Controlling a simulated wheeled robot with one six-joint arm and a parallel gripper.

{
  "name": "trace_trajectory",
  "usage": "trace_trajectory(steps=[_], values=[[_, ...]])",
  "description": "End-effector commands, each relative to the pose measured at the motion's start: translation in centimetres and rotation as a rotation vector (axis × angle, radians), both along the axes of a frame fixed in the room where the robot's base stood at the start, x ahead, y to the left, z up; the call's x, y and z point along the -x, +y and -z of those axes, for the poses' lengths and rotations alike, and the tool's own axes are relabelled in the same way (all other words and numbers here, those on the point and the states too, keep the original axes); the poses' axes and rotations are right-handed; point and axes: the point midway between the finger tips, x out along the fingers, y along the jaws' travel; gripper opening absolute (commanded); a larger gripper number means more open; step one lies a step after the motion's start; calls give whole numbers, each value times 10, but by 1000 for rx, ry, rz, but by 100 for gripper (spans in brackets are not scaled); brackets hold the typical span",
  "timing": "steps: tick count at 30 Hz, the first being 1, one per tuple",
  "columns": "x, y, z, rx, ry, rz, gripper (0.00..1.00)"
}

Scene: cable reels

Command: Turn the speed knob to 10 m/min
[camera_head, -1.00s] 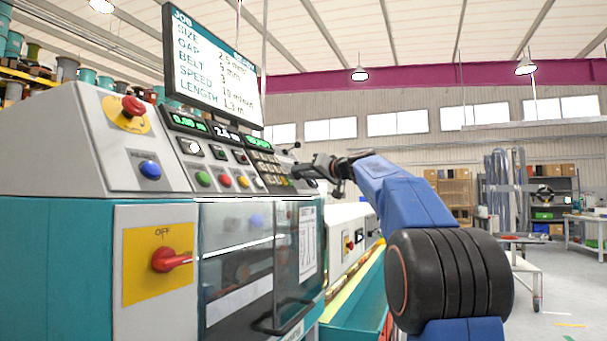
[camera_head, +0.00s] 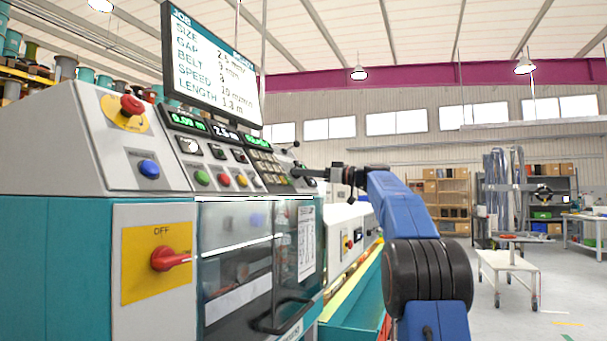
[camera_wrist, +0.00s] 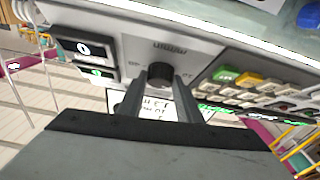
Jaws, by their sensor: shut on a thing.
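The speed knob (camera_wrist: 160,72) is a round black knob on the light grey panel in the wrist view, with small lettering above it that I cannot read. My gripper (camera_wrist: 161,88) is shut on the knob, one finger on each side of it. In the head view my gripper (camera_head: 300,173) reaches in from the right to the right end of the sloping control panel. The knob is hidden or too small to make out there. The job screen (camera_head: 212,65) shows SPEED 10 m/min.
The machine also carries a red emergency stop (camera_head: 132,106), a blue button (camera_head: 149,169) and a red OFF switch (camera_head: 170,258). Open floor lies at right, with a white trolley (camera_head: 510,262).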

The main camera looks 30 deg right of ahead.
Motion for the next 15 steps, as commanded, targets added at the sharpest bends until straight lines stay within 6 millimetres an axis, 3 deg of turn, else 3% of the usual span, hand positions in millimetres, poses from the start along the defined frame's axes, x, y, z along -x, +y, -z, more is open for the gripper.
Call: trace_trajectory(steps=[15], values=[[-4, -4, 0, 203, -157, -179, 9]])
